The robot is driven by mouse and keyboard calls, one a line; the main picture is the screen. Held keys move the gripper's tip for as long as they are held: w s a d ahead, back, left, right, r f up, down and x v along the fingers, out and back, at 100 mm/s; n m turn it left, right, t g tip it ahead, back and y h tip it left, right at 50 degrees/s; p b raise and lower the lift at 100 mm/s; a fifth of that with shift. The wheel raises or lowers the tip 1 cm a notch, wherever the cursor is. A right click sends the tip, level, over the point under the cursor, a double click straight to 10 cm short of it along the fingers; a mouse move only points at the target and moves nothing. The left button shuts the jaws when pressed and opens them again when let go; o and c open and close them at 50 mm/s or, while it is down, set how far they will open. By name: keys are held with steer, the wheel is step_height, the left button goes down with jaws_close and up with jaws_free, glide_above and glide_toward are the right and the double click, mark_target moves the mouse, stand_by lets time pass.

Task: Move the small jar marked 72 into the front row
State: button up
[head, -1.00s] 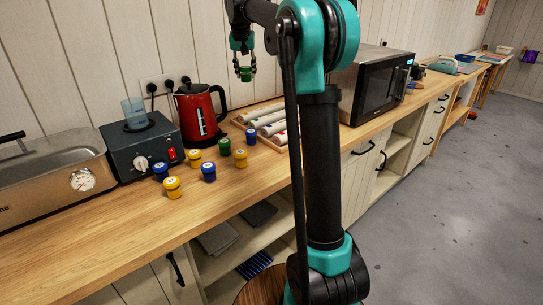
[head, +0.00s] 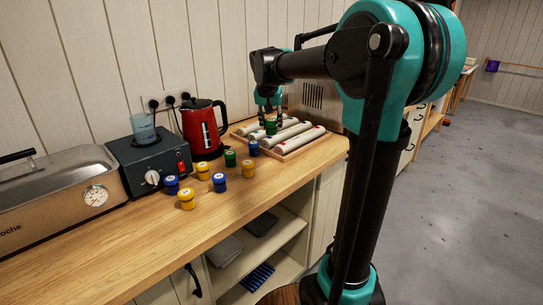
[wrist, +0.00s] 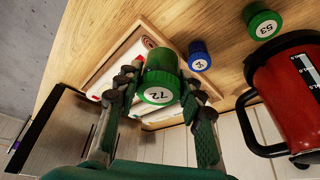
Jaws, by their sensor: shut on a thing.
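My gripper (head: 268,115) is shut on a small green-capped jar (head: 270,128), held above the tray of rolls. In the wrist view the gripper (wrist: 156,88) has its fingers on both sides of this jar (wrist: 158,82), and its cap reads 72. Several other small jars stand on the counter left of the gripper. The nearer row has a yellow jar (head: 186,200), a blue jar (head: 219,183) and a yellow jar (head: 248,169). Behind are a blue jar (head: 172,185), a yellow jar (head: 203,171), a green jar (head: 230,158) and a blue jar (head: 254,149).
A wooden tray (head: 303,145) of pale rolls lies below the gripper. The red kettle (head: 203,130), a dark box with a dial (head: 152,160) and a metal bath (head: 60,195) stand behind and left of the jars. Bare counter (head: 150,228) lies in front of the jars.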

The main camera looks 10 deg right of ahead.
step_height(320, 180, down, 12)
steer(key=shift+f, duration=0.15)
stand_by(0.3)
steer(key=shift+f, duration=0.1)
steer(key=o, duration=1.2)
steer(key=v, duration=1.2)
steer(key=shift+w, duration=0.1)
